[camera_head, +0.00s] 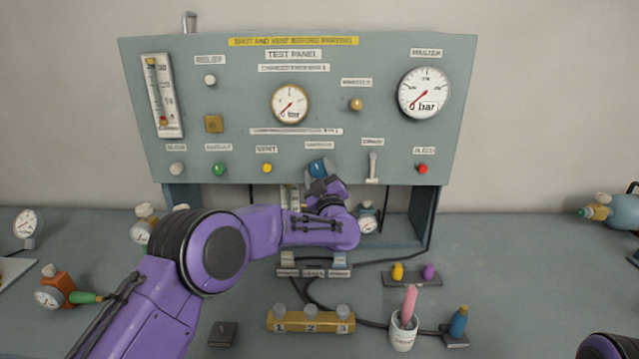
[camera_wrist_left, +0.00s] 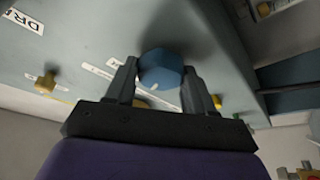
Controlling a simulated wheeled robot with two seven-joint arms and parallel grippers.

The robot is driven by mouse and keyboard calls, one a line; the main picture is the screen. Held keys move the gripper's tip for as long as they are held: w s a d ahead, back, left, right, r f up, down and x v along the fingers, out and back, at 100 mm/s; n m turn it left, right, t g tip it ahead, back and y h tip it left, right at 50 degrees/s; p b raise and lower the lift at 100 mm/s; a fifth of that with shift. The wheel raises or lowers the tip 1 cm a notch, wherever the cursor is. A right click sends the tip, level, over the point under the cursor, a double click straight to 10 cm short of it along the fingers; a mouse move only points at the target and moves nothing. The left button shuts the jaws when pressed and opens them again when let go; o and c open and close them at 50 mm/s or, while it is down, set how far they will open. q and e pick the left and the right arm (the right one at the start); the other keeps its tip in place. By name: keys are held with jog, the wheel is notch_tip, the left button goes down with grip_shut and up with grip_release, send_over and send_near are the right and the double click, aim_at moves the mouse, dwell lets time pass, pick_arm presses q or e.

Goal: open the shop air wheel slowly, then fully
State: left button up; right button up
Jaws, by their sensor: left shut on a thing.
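The blue wheel (camera_head: 318,168), which I take for the shop air wheel, is on the lower edge of the test panel (camera_head: 330,95). The label above it is too small to read. My left gripper (camera_head: 320,177) reaches up to it from below and hides part of it. In the left wrist view the blue wheel (camera_wrist_left: 160,68) sits between the two fingers of my left gripper (camera_wrist_left: 163,85), which are shut on it. A small pale mark shows on the wheel's face. My right gripper is out of view.
The middle gauge (camera_head: 290,104) and the right gauge (camera_head: 423,93) both read 0 bar. A yellow button (camera_head: 267,168) and a toggle lever (camera_head: 373,166) flank the wheel. A numbered block (camera_head: 311,319) and a cup (camera_head: 403,332) stand on the bench below.

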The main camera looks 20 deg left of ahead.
pick_arm(q)
jog(key=n+g+b, duration=0.1)
jog(key=n, duration=0.1)
jog(key=n+g+y+b, duration=0.1)
jog(key=n, duration=0.1)
jog(key=shift+f+n, duration=0.15)
jog(key=shift+n, duration=0.25)
jog(key=shift+n+g+b, duration=0.8)
jog(key=shift+n+b, duration=0.1)
jog(key=shift+n, duration=1.2)
jog(key=o, duration=1)
jog(key=shift+r, duration=0.2)
jog(key=shift+o, duration=0.2)
jog(key=shift+s+d, duration=0.1)
jog(key=b+v, duration=0.3)
jog(key=v, duration=0.7)
jog(key=shift+b, duration=0.35)
jog(key=shift+s+d, duration=0.1)
